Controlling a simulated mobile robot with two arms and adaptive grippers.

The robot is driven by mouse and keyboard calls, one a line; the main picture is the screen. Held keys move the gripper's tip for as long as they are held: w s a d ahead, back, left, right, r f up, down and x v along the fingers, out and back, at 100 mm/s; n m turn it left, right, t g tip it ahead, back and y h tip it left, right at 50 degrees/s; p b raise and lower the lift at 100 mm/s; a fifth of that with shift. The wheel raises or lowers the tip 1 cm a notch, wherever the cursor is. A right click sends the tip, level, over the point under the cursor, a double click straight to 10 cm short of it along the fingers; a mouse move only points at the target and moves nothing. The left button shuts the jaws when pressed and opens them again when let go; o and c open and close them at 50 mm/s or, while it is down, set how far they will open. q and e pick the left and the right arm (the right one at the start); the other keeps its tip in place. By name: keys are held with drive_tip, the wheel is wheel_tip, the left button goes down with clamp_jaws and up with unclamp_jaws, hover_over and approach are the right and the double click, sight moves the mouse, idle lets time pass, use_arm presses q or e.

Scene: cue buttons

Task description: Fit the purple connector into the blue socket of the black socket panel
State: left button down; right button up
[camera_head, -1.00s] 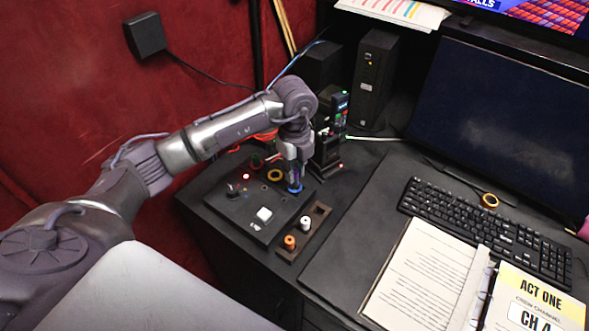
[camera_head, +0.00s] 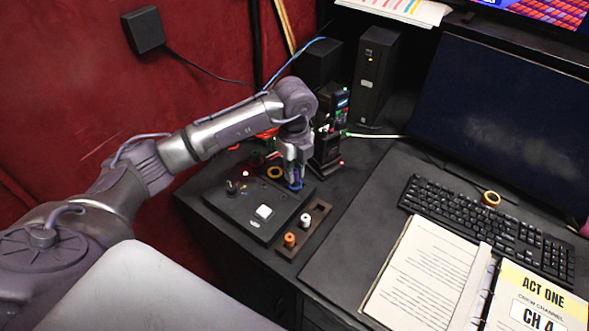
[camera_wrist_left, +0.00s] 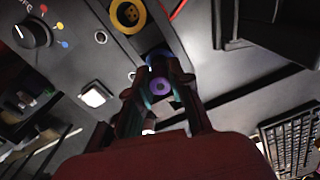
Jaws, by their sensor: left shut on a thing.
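The black socket panel (camera_head: 240,208) lies on the desk at its left side. Its blue socket (camera_head: 297,184) is at the panel's far right corner. My left gripper (camera_head: 296,178) points down right at that socket. It is shut on the purple connector (camera_wrist_left: 160,86), whose round end shows between the fingers in the wrist view. A blue ring edge (camera_wrist_left: 158,55) shows just beyond it. The fingers hide how deep the connector sits. My right gripper is not in view.
The panel also bears a yellow socket (camera_head: 275,172), a white lit button (camera_head: 264,212) and a knob (camera_head: 231,187). A tray (camera_head: 318,236) beside it holds a white connector (camera_head: 304,221) and an orange connector (camera_head: 289,240). A black device (camera_head: 327,140) stands close behind the gripper.

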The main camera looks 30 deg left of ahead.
use_arm(q)
drive_tip(key=shift+f+b, duration=0.45)
drive_tip(key=shift+f, duration=0.1)
idle(0.6)
drive_tip(key=c, duration=1)
unclamp_jaws()
drive_tip(key=shift+o, duration=1)
drive_tip(key=shift+r, duration=0.1)
drive_tip(key=shift+r+p, duration=2.5)
drive_tip(key=shift+r, duration=0.95)
